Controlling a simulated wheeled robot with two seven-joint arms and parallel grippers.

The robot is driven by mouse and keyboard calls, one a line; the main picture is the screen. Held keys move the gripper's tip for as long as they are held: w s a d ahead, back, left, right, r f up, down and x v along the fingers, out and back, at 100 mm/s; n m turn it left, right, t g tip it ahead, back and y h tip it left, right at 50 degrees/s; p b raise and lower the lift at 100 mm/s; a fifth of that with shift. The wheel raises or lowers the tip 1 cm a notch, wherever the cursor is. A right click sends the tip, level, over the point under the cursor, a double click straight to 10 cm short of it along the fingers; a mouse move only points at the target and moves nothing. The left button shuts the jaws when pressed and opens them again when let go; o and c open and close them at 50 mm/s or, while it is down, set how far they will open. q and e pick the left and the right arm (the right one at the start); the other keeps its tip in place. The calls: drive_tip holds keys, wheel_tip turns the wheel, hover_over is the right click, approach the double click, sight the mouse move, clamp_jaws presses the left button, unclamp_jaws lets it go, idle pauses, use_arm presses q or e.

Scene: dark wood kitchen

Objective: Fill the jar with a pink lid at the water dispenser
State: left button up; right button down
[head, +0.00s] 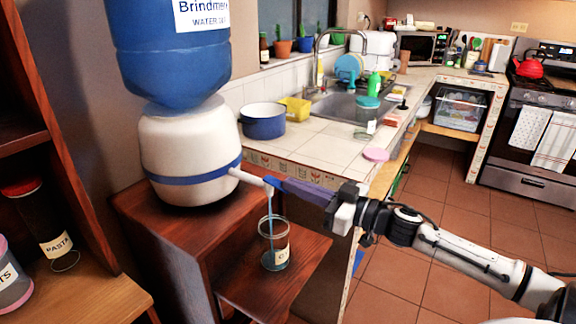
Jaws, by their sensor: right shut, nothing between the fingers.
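The open glass jar (274,250) stands upright on a low wooden shelf under the spout of the water dispenser (190,150). A thin blue stream runs from the spout (250,179) down into the jar; the water level inside is hard to tell. A pink lid (376,154) lies apart, near the counter's front edge. My right gripper (277,186) is shut and empty, its fingertips at the blue tap end of the spout. The fingertips seem to touch the tap, but the exact contact is unclear. My left gripper is not in view.
A blue pot (263,121) and a yellow container (295,108) stand on the tiled counter near the sink (345,107). The floor (440,230) at right is open.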

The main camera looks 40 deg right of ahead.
use_arm(q)
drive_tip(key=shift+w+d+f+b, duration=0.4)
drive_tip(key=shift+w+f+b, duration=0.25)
drive_tip(key=shift+b, duration=0.5)
use_arm(e)
drive_tip(key=shift+f+t, duration=0.6)
drive_tip(key=shift+f, duration=0.05)
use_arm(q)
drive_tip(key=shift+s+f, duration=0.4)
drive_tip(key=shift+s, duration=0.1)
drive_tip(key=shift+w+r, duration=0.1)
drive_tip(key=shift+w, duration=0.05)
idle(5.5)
